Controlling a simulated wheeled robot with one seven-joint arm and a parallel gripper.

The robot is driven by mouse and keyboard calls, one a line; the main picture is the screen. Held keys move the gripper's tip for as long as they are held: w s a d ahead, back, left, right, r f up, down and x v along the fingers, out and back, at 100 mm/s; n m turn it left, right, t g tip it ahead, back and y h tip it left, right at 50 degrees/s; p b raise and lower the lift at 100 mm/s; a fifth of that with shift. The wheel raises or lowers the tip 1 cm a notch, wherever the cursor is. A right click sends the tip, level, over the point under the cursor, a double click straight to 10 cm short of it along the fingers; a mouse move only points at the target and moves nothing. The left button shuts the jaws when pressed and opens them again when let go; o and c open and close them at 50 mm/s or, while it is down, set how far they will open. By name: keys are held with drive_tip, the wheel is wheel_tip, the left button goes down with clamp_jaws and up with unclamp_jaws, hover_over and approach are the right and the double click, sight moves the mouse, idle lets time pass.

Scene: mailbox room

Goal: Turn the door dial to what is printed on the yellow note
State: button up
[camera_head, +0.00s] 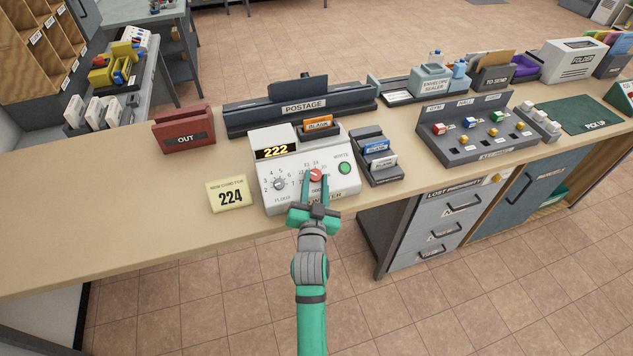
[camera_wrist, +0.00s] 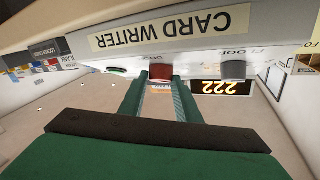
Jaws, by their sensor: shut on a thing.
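The white card writer (camera_head: 270,193) stands on the counter. Its display (camera_head: 276,152) shows 222 in orange digits. My gripper (camera_head: 316,178) is shut on the red door dial (camera_head: 316,174) at the front of the panel, one finger on each side of it. The red dial also shows between the green fingers in the wrist view (camera_wrist: 161,73); its label and pointer are partly hidden. The yellow note (camera_head: 230,195) stands left of the writer and is printed "NEW CARD FOR" and 224.
The grey floor dial (camera_head: 279,184) is left of the red one, and a green write button (camera_head: 344,168) is to the right. An orange blank card (camera_head: 318,123) stands in the writer's top. A card rack (camera_head: 380,160) sits close on the right. Counter left of the note is clear.

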drive_tip(key=shift+a+m+g+h, duration=0.25)
drive_tip(key=shift+m+g+h, duration=0.1)
drive_tip(key=shift+m+h, duration=0.65)
drive_tip(key=shift+a+m+g+h, duration=0.2)
drive_tip(key=shift+m+g+h, duration=0.15)
drive_tip(key=shift+m+h, duration=0.65)
drive_tip(key=m+g+h, duration=0.2)
drive_tip(key=m, duration=0.1)
drive_tip(key=m+g+h, duration=0.1)
drive_tip(key=m, duration=0.1)
drive_tip(key=shift+w+a+r, duration=0.25)
drive_tip(key=shift+a+r, duration=0.05)
drive_tip(key=shift+a, duration=0.1)
drive_tip(key=m+g, duration=0.1)
drive_tip(key=m+g+h, duration=0.1)
drive_tip(key=m, duration=0.1)
drive_tip(key=m+g+h, duration=0.1)
drive_tip(key=g, duration=0.1)
drive_tip(key=shift+w+a+r+m, duration=0.15)
drive_tip(key=shift+w+a+m, duration=0.1)
drive_tip(key=shift+m, duration=0.05)
drive_tip(key=shift+w+m+g+h, duration=0.15)
drive_tip(key=shift+m+g+h, duration=0.15)
drive_tip(key=shift+m+g, duration=1)
drive_tip(key=o, duration=1.1)
drive_tip(key=shift+r, duration=0.1)
drive_tip(key=shift+c, duration=0.2)
drive_tip(key=v, duration=1)
drive_tip(key=shift+a+r, duration=0.25)
drive_tip(key=shift+r, duration=0.05)
